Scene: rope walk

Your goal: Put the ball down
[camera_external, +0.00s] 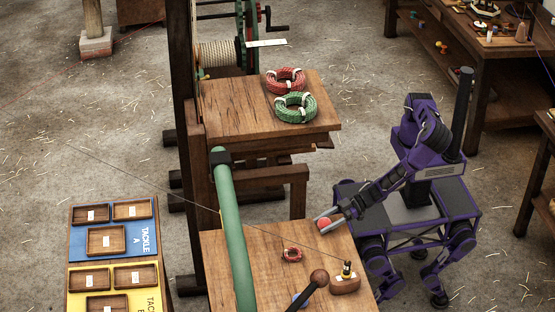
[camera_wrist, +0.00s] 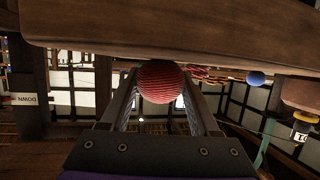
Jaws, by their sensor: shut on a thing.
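A small red ball (camera_external: 324,224) is held at the tip of my gripper (camera_external: 328,223), by the far right corner of the lower wooden bench (camera_external: 262,252). In the wrist view the ball (camera_wrist: 160,82), red with a ribbed, wound surface, sits between the two dark fingers of my gripper (camera_wrist: 160,90), which are shut on it. A broad wooden surface (camera_wrist: 120,36) runs across the top of that view, close to the ball. I cannot tell whether the ball touches it.
A green pole (camera_external: 231,225) crosses the bench's left part. The higher bench (camera_external: 225,119) holds red and green rope coils.

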